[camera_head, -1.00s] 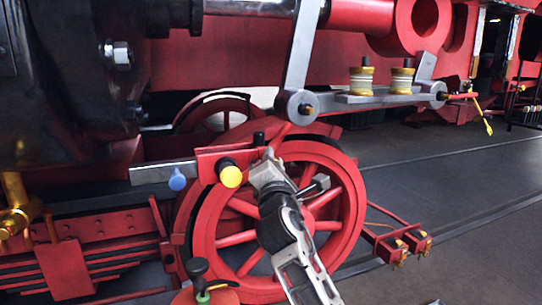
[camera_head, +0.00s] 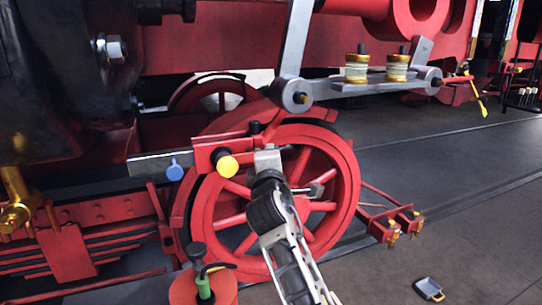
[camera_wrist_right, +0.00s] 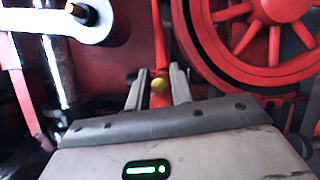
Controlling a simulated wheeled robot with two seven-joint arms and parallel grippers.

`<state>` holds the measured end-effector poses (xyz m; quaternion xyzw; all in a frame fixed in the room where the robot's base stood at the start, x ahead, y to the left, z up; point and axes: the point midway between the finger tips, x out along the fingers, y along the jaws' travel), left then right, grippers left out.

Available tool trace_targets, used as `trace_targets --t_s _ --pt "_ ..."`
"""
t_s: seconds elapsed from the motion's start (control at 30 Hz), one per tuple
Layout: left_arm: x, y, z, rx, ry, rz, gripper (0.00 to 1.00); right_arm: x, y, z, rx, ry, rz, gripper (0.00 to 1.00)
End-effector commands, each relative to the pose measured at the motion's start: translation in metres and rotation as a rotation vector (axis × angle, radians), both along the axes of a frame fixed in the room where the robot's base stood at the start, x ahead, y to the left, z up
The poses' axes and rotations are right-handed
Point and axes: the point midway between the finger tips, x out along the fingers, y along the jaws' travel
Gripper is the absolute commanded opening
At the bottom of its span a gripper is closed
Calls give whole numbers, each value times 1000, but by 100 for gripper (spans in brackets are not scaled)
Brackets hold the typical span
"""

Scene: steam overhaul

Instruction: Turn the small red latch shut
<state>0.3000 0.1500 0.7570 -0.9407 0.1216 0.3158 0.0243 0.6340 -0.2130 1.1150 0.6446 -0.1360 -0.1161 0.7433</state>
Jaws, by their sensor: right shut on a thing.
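In the head view my right gripper (camera_head: 267,160) is in front of the upper part of the red spoked wheel, just right of a yellow knob (camera_head: 228,166). There the gripper hides most of the latch. My left gripper is in neither current view.
A red wheel (camera_head: 345,200) stands behind my right arm. A grey linkage end (camera_head: 293,95) hangs just above the gripper. A blue knob (camera_head: 175,171) sits on a grey bar to the left.

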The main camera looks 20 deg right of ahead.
Motion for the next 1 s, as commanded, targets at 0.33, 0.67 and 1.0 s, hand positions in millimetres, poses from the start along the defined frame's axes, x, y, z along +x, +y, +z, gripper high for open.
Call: trace_targets --t_s 0.33,0.67,1.0 --pt "0 0 0 -4 0 4 36 0 1 -5 5 9 1 0" --pt "-3 0 -2 -3 6 3 36 0 1 -2 4 4 0 38" --pt "-3 -1 -7 -5 6 3 36 -42 17 -6 5 4 4 38"
